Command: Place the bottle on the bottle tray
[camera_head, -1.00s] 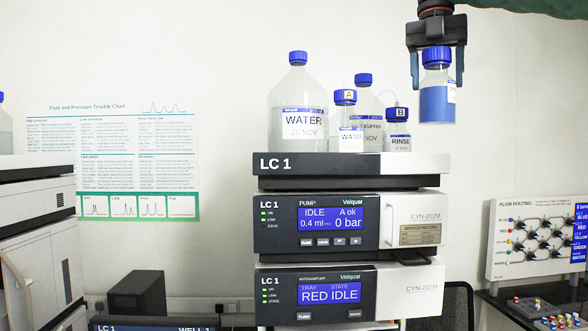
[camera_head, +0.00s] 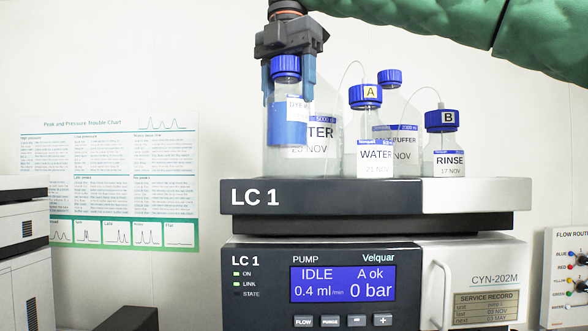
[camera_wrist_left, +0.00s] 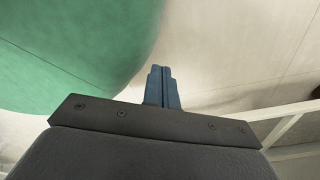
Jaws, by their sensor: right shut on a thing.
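A small clear bottle (camera_head: 287,128) with blue liquid, a blue cap and a partly visible label is held upright by my right gripper (camera_head: 288,98), which is shut on it. The bottle tray (camera_head: 325,195) is the dark and white slab marked LC 1, on top of the stack. The held bottle is above the tray's left part, with a gap under it, and hides most of a large WATER bottle (camera_head: 323,132). My left gripper (camera_wrist_left: 162,88) shows only in the left wrist view, its blue fingers together and empty.
On the tray stand a WATER bottle A (camera_head: 375,150), a BUFFER bottle (camera_head: 400,125) behind it and a RINSE bottle B (camera_head: 443,150), with thin tubes. The pump unit (camera_head: 340,285) is below.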

